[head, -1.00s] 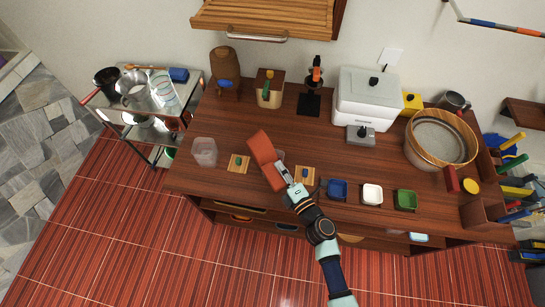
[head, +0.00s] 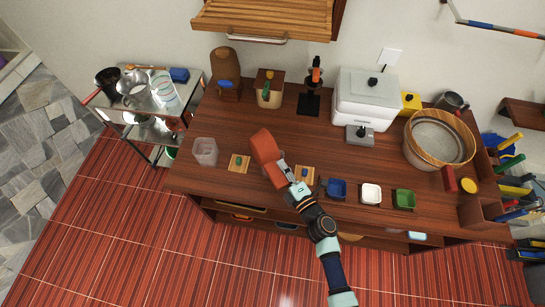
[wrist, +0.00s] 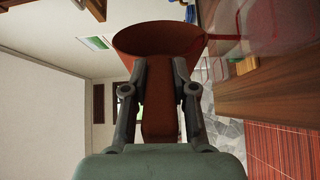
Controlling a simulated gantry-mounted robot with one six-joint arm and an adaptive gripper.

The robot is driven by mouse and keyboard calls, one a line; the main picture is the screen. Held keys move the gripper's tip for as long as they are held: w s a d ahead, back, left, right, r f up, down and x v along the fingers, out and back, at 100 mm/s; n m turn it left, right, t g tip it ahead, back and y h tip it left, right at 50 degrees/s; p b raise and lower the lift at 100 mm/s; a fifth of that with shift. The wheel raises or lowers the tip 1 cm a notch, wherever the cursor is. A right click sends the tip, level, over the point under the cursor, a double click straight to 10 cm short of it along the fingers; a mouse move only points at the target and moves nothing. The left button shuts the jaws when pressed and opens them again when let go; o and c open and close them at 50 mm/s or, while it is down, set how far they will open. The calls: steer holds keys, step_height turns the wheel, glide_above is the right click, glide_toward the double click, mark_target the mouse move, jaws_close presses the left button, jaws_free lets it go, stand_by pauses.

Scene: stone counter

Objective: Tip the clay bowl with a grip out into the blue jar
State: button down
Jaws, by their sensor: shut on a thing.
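The red-brown clay bowl (head: 265,147) is held tilted above the front middle of the counter. Its grip (wrist: 160,115) lies between the fingers of my gripper (wrist: 158,75), which is shut on it; in the head view my gripper (head: 284,169) is at the bowl's lower right. A clear jar (head: 268,182) is partly hidden under the bowl, left of a wooden tile with a blue marker (head: 304,174). A see-through jar also shows at the wrist view's upper right (wrist: 258,30). I cannot see the bowl's contents or whether anything falls.
Another clear jar (head: 205,151) stands left, beside a tile with a green marker (head: 239,162). A large wooden tub (head: 438,140) stands further right. The counter behind the bowl is mostly clear.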

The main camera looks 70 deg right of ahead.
steer(key=shift+s+d+m+p, duration=0.5)
steer(key=shift+d+m+p, duration=0.1)
steer(key=shift+m+p, duration=0.6)
stand_by(0.8)
